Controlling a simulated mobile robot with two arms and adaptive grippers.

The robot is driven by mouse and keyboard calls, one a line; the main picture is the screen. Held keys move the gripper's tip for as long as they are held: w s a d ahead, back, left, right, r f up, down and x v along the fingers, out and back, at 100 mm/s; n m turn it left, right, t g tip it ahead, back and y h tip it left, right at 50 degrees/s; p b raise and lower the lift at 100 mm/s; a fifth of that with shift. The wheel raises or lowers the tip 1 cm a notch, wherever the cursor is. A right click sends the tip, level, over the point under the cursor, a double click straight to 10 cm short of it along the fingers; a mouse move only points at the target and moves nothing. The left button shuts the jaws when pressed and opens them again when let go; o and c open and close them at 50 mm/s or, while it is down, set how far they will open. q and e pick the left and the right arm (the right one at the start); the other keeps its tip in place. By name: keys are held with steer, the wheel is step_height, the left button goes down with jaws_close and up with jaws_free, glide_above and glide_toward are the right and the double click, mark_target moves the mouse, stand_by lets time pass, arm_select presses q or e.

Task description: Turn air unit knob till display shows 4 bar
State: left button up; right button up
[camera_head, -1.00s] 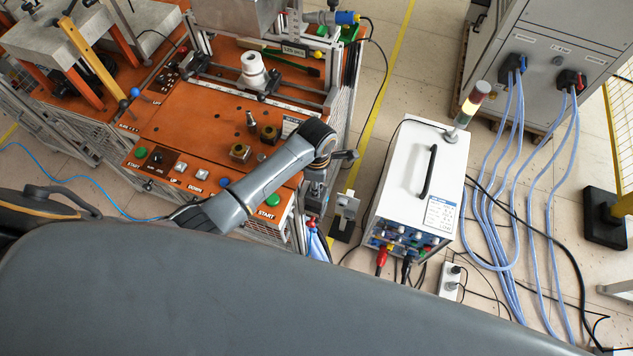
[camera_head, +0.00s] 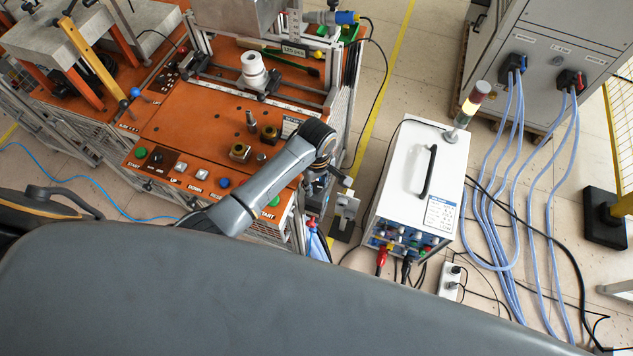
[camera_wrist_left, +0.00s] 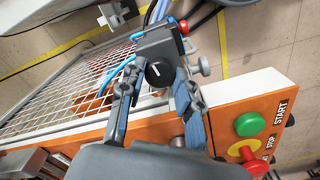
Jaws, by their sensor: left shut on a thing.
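The air unit knob (camera_wrist_left: 158,74) is black and round with a short white mark, on a dark grey air unit (camera_wrist_left: 166,43) in the left wrist view. My left gripper (camera_wrist_left: 155,86) has one finger on each side of the knob and is shut on it. In the head view my left gripper (camera_head: 318,186) is at the right front corner of the orange bench, partly hidden by its own wrist. The air unit is hidden there by my arm. I can read no pressure display in either view. My right gripper is not in view.
The orange bench (camera_head: 178,120) carries buttons along its front edge. Green and red buttons (camera_wrist_left: 249,124) lie close to the right finger in the wrist view. Wire mesh (camera_wrist_left: 80,90) is on the left. A white power unit (camera_head: 420,170) with cables stands right of the bench, floor between.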

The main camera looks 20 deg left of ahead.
arm_select(q)
steer(key=m, duration=0.4)
steer(key=shift+m, duration=1.7)
steer(key=o, duration=1.1)
